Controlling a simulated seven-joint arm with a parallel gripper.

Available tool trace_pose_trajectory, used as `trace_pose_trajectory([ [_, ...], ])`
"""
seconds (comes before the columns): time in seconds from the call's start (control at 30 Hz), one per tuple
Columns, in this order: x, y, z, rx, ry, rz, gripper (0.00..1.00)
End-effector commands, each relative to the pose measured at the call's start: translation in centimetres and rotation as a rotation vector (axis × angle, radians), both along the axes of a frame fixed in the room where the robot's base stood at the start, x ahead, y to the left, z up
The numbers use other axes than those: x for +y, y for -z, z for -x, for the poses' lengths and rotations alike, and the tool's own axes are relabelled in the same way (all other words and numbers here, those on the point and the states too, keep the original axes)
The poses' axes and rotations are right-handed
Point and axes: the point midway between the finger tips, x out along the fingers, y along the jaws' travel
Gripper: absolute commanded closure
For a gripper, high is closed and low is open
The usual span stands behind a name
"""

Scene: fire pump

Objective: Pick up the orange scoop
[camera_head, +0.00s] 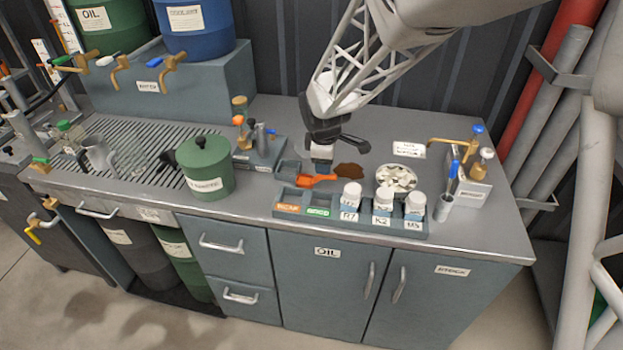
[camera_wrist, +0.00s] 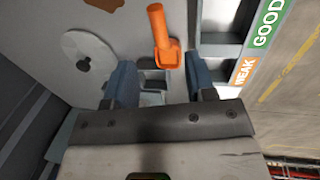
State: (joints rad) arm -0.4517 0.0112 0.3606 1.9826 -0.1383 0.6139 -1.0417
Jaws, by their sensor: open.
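The orange scoop (camera_head: 316,181) lies on the grey counter beside a small brown heap of powder, behind the labelled tray. In the wrist view the scoop (camera_wrist: 159,32) shows its handle pointing up the picture and its wider end near my fingers. My gripper (camera_head: 321,160) is just above and behind the scoop in the head view. In the wrist view my gripper (camera_wrist: 160,80) is open, its two dark blue fingers apart, with nothing held between them. The scoop's wide end appears just beyond the gap between the fingertips. The exact height above it cannot be told.
A blue-grey tray (camera_head: 402,237) has WEAK and GOOD compartments and white-lidded jars R7, K2 and M5. The brown heap (camera_head: 349,171) lies right of the scoop, then a round white dish (camera_head: 396,178). A green pot (camera_head: 206,168) stands left.

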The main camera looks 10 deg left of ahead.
Motion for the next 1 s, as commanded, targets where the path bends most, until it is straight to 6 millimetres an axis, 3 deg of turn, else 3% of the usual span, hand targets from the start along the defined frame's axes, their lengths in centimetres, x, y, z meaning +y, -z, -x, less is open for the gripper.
trace_pose_trajectory([
  [0.4, 0.0, 2.5, -0.4, 0.001, 0.001, 0.001, 0.50],
  [0.77, 0.0, 2.6, -0.5, 0.001, 0.001, 0.000, 0.50],
  [1.0, 0.1, 4.1, -0.7, 0.002, 0.001, 0.001, 0.50],
])
